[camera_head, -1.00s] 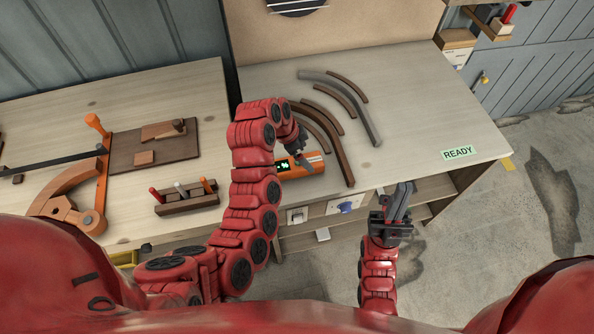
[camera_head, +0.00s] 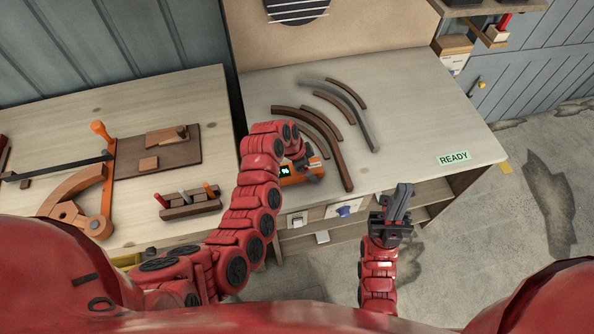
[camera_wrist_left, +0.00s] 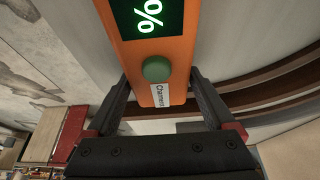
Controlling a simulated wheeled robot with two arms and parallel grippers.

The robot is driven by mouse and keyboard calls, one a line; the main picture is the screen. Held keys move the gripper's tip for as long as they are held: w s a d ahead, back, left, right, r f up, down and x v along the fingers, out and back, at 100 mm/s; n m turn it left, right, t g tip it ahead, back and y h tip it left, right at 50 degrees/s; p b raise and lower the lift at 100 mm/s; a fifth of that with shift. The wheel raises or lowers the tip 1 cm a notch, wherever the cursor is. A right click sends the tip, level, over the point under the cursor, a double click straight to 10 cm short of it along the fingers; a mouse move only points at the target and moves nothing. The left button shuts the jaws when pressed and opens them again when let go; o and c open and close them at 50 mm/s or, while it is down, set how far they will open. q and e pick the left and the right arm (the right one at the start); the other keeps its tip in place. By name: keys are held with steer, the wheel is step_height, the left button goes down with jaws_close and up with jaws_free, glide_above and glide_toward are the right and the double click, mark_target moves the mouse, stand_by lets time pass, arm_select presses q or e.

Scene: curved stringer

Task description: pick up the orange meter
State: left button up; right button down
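The orange meter (camera_head: 312,170) lies at the front edge of the right-hand workbench in the head view, its green-digit display facing up. My left gripper (camera_head: 305,160) is over it and hides part of it. In the left wrist view, the meter (camera_wrist_left: 175,60) shows its display, a green round button and a white label. The fingers of my left gripper (camera_wrist_left: 158,76) stand on either side of it, their tips at its edges. I cannot tell whether they press on it. My right gripper (camera_head: 398,208) is off the bench front, away from the meter; its finger gap is unclear.
Dark curved strips (camera_head: 322,128) and a grey curved piece (camera_head: 365,130) lie on the bench right of and behind the meter. A READY label (camera_head: 453,158) marks the clear right end. The left bench holds a clamp jig (camera_head: 108,185) and a tool rack (camera_head: 190,205).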

arm_select(q)
steer(key=c, duration=1)
steer(key=shift+o, duration=0.2)
